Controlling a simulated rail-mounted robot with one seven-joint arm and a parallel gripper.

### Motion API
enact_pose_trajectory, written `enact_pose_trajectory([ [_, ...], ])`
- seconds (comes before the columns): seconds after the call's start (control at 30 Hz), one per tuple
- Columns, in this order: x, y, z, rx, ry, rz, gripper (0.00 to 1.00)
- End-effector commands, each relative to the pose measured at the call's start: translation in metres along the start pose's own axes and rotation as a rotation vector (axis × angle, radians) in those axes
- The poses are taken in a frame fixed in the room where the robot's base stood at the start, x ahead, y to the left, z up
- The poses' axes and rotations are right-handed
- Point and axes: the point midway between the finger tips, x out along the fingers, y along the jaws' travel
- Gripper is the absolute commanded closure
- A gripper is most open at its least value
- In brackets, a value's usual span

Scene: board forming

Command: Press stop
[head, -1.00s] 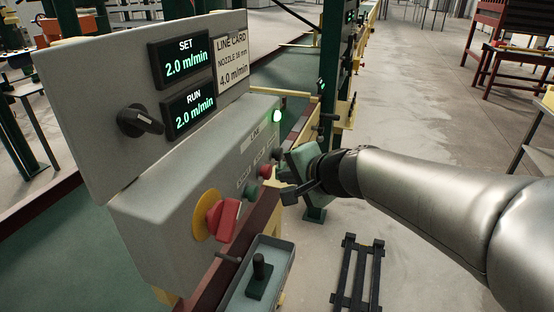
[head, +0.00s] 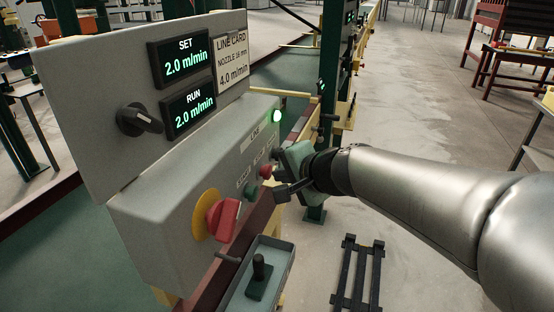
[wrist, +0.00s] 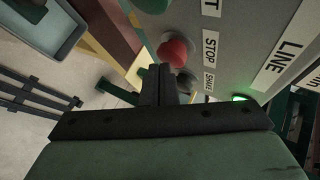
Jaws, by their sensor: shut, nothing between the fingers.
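The red stop button (head: 266,171) is on the sloped front of the grey control box (head: 160,220), beside a green button (head: 251,193). In the wrist view the red button (wrist: 173,52) sits by the label STOP (wrist: 210,46). My gripper (head: 277,185) is shut and empty, close to the red button at the box's right part.
A large red knob (head: 223,218) on a yellow disc is nearer on the box. Above, displays SET (head: 186,58) and RUN (head: 189,108) both read 2.0 m/min. A green lamp (head: 276,116) is lit. A tray (head: 262,285) with a black handle stands below.

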Motion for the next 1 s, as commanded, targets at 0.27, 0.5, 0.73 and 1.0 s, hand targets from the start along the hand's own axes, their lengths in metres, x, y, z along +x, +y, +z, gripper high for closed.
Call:
enact_pose_trajectory([
  [0.27, 0.003, -0.002, 0.002, -0.001, 0.000, 0.000, 1.00],
  [0.5, 0.003, -0.002, 0.002, -0.001, 0.000, 0.000, 1.00],
  [0.73, -0.002, 0.003, -0.002, 0.000, 0.000, -0.001, 1.00],
  [1.0, -0.010, 0.007, -0.007, -0.001, 0.000, 0.000, 1.00],
])
